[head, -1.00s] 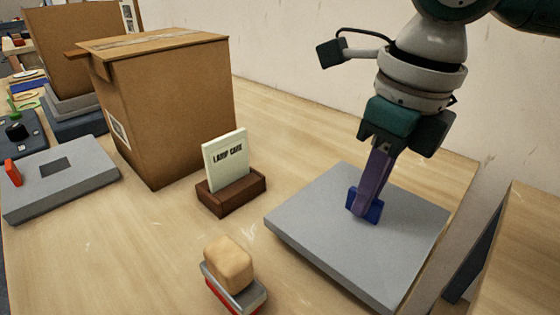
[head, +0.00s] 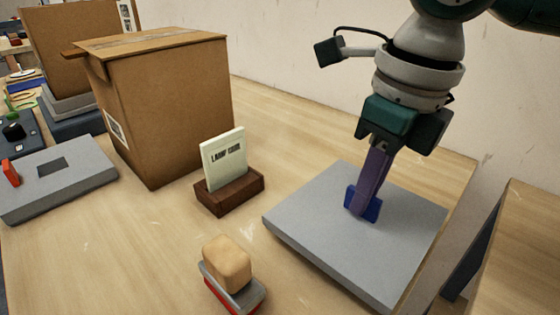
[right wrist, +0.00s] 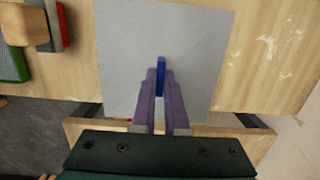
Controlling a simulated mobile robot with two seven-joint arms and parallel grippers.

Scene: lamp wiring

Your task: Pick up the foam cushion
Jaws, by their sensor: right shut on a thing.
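My right gripper (head: 362,208) has purple fingers and is shut on a thin blue piece (head: 374,211) over the grey slab. In the right wrist view the blue piece (right wrist: 161,76) stands edge-on between the fingertips. I cannot tell whether it touches the slab. A tan, rounded, soft-looking block (head: 228,261) sits on a small grey and red stand (head: 240,296) at the front centre, apart from the gripper. I cannot tell for sure which of these is the foam cushion. My left gripper is not in view.
The grey slab (head: 320,235) lies on the wooden table. A brown holder (head: 231,191) with a "lamp" card (head: 225,158) stands left of it. A large cardboard box (head: 165,110) and a grey panel with a red switch (head: 80,178) are further left. The wall is behind.

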